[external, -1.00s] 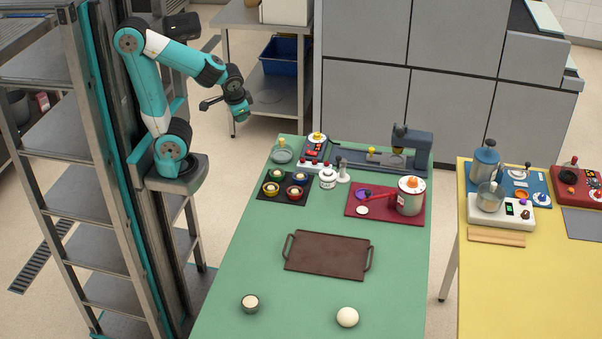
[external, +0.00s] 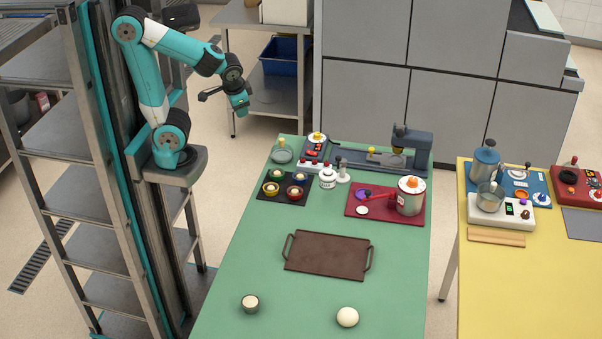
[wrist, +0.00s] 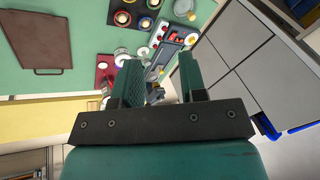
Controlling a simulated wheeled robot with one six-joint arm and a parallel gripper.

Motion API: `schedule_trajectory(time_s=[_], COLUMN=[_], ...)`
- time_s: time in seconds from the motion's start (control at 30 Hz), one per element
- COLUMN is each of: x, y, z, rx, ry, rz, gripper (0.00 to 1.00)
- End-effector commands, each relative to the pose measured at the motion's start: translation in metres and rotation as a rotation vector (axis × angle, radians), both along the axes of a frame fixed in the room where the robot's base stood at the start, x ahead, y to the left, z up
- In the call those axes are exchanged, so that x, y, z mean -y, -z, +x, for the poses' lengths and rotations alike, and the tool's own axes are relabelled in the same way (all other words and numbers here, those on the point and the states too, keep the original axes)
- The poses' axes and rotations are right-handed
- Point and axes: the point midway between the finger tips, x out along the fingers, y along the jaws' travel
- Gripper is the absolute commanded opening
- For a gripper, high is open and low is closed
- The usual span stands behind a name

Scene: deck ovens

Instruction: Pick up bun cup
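The bun cup (external: 250,304), a small dark cup with a pale round top, stands upright at the near left of the green table (external: 231,270). It does not show in the wrist view. My gripper (external: 243,108) is in the air beyond the table's far left corner, well away from the cup. In the wrist view my gripper (wrist: 160,80) has its two green fingers apart, with nothing held between them.
A pale dough ball (external: 347,317) lies right of the cup. A brown tray (external: 327,254) with handles lies mid-table. Several small bowls on a dark mat, a red mat (external: 385,215) with a pot, and a grey machine (external: 410,150) fill the far end. Green surface around the cup is clear.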

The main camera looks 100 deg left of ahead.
Motion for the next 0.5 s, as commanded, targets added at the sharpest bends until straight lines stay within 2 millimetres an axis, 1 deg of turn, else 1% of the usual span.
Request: schedule_trajectory(time_s=[0.03, 0.07, 0.1, 0.17, 0.2, 0.43, 0.47, 0.5], x=[0.0000, 0.0000, 0.0000, 0.0000, 0.0000, 0.0002, 0.0011, 0.0040], y=[0.0000, 0.0000, 0.0000, 0.0000, 0.0000, 0.0002, 0.0008, 0.0024], z=[0.0000, 0.0000, 0.0000, 0.0000, 0.0000, 0.0007, 0.0028, 0.0091], rx=[0.000, 0.000, 0.000, 0.000, 0.000, -0.001, -0.002, -0.007], ry=[0.000, 0.000, 0.000, 0.000, 0.000, 0.003, 0.013, 0.044], rz=[0.000, 0.000, 0.000, 0.000, 0.000, -0.001, -0.002, -0.006], gripper=[0.51, 0.57, 0.67, 0.80, 0.85, 0.85, 0.85, 0.85])
